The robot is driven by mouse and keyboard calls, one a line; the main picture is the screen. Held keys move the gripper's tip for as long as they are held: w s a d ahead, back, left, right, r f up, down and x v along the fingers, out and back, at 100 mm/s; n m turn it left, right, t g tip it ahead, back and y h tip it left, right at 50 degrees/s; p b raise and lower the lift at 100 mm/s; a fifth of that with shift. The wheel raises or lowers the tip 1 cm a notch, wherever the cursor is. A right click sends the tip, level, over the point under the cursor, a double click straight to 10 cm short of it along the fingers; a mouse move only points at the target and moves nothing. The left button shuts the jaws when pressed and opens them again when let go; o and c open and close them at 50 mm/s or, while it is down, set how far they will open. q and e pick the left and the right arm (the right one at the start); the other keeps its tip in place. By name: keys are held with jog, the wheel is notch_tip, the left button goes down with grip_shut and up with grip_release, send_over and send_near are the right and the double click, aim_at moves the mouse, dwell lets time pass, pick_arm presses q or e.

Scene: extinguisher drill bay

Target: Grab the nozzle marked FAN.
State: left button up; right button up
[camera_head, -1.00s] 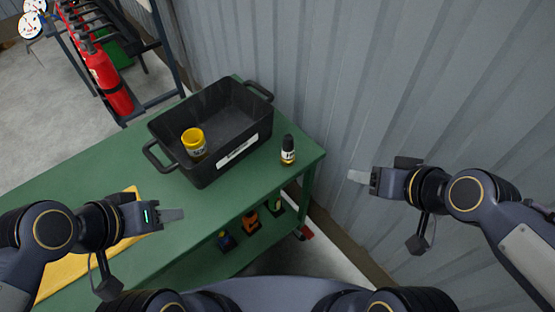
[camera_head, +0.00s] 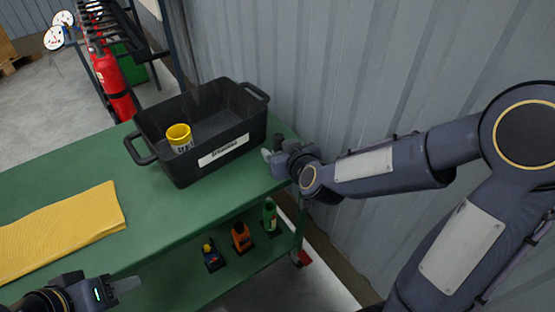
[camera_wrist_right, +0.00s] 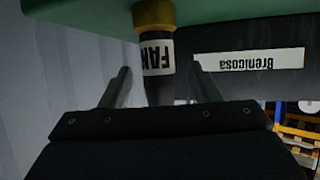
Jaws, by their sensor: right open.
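The FAN nozzle (camera_wrist_right: 158,58) is dark with a gold band and a white label reading FAN, upside down in the right wrist view. It stands on the green bench beside the black bin. My right gripper (camera_wrist_right: 161,70) is open, with one finger on each side of the nozzle and visible gaps to it. In the head view my right gripper (camera_head: 270,154) is at the bench's right end and mostly hides the nozzle. My left gripper (camera_head: 125,285) is at the lower left, away from the nozzle; its jaw opening is unclear.
The black bin (camera_head: 165,165), labelled Brenicosa, holds a yellow-topped labelled item (camera_head: 179,134). A yellow cloth (camera_head: 62,228) lies on the green bench (camera_head: 150,225). Several small items sit on the lower shelf. The corrugated wall (camera_head: 370,70) is close behind my right arm.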

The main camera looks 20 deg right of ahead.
aim_at(277, 147)
jog(key=x, duration=0.3)
jog(key=shift+w+f, duration=0.2)
jog(key=shift+c, duration=0.2)
grip_shut()
